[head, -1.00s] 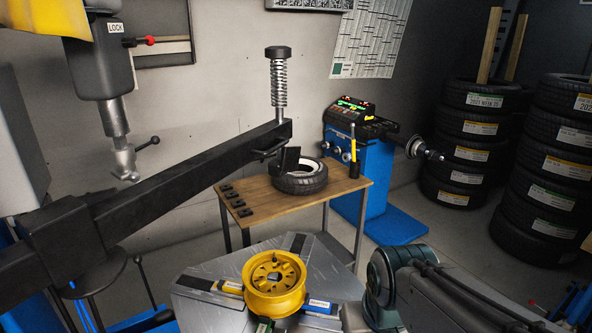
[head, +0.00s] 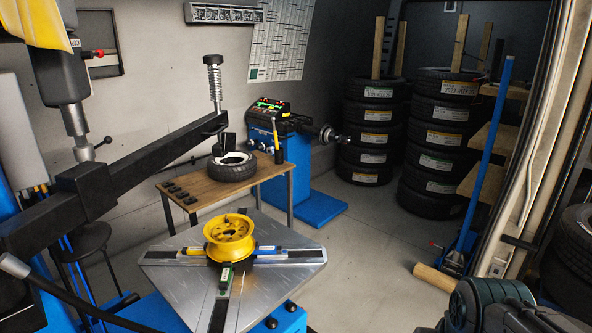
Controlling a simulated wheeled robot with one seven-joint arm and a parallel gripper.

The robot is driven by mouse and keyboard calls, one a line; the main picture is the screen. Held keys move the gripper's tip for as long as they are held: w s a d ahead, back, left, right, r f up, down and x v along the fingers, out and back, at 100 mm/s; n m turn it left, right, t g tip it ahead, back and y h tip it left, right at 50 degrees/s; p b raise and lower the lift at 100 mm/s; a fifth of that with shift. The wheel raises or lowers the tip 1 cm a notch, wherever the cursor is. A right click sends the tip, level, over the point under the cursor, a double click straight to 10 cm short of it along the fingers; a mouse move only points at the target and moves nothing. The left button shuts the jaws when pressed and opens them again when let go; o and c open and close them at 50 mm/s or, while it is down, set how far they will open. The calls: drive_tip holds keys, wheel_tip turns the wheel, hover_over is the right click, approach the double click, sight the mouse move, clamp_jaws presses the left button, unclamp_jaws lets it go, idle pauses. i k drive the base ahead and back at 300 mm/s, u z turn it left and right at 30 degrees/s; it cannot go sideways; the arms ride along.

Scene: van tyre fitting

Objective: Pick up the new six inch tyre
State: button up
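A small black tyre (head: 232,174) lies flat on a wooden table (head: 198,193) against the back wall. A pale ring shows inside it, and I cannot read a size on it. The dark post of the tyre changer's arm (head: 160,150) hangs in front of part of it in the picture. A yellow wheel rim (head: 230,238) sits on the grey turntable of the tyre changer (head: 300,270), with no tyre on it. My gripper is not in view; only a dark link of my arm shows at the bottom right, well away from the small tyre.
A blue balancing machine (head: 275,160) stands right of the table. Stacks of large tyres (head: 432,140) fill the back right corner. A blue jack (head: 480,170) and shelving stand at the right. Clear floor (head: 370,235) lies between. A stool (head: 85,240) is at the left.

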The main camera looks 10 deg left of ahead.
sight(238, 165)
drive_tip(key=z, duration=0.2)
drive_tip(key=i, duration=2.6)
drive_tip(key=u, duration=0.6)
drive_tip(key=i, duration=1.55)
drive_tip(key=u, duration=1.5)
drive_tip(key=i, duration=1.05)
drive_tip(key=u, duration=0.65)
